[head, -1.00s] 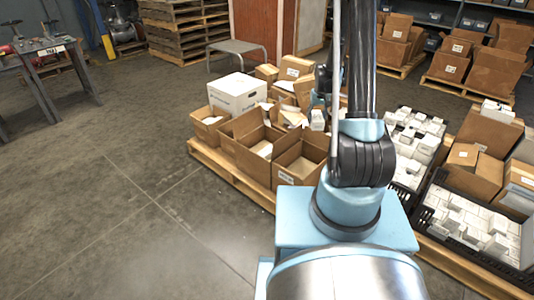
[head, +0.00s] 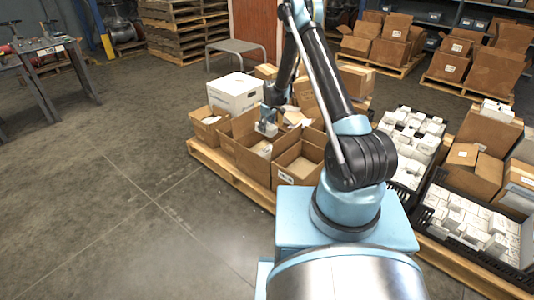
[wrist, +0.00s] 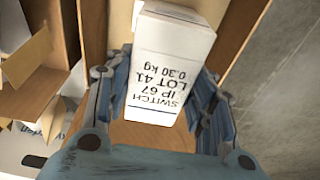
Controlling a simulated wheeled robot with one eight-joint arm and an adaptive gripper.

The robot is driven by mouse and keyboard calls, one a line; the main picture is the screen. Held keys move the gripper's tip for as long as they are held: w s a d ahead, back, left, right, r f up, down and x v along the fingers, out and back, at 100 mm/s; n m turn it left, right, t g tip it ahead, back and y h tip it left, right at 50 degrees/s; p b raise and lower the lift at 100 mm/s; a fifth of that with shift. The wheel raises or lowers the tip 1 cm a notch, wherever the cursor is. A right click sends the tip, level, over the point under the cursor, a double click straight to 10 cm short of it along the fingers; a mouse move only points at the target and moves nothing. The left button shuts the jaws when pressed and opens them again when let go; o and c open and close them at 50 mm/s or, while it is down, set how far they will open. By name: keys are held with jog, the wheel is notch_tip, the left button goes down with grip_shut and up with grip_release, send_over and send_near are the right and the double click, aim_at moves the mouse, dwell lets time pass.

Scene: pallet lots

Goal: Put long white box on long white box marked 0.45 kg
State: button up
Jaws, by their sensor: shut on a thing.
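My gripper (wrist: 160,95) is shut on a long white box (wrist: 165,70). Its printed face reads SWITCH, IP 67, LOT 41, 0.30 kg. In the head view my gripper (head: 268,112) is above an open brown carton (head: 248,160) on the pallet, with the white box (head: 266,128) under it. Pale contents (head: 262,148) show inside that carton, too small to identify. No box with a 0.45 kg marking can be read in either view.
Open cartons crowd the wooden pallet (head: 225,171), with a large white carton (head: 236,92) behind. Another open carton (head: 298,165) stands to the right. Black crates of small white boxes (head: 470,222) stand further right.

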send_near(266, 150)
jog(key=f, duration=0.5)
jog(key=shift+w+a, duration=0.25)
jog(key=shift+a, duration=0.15)
jog(key=shift+f, duration=0.1)
jog(key=o, duration=1.3)
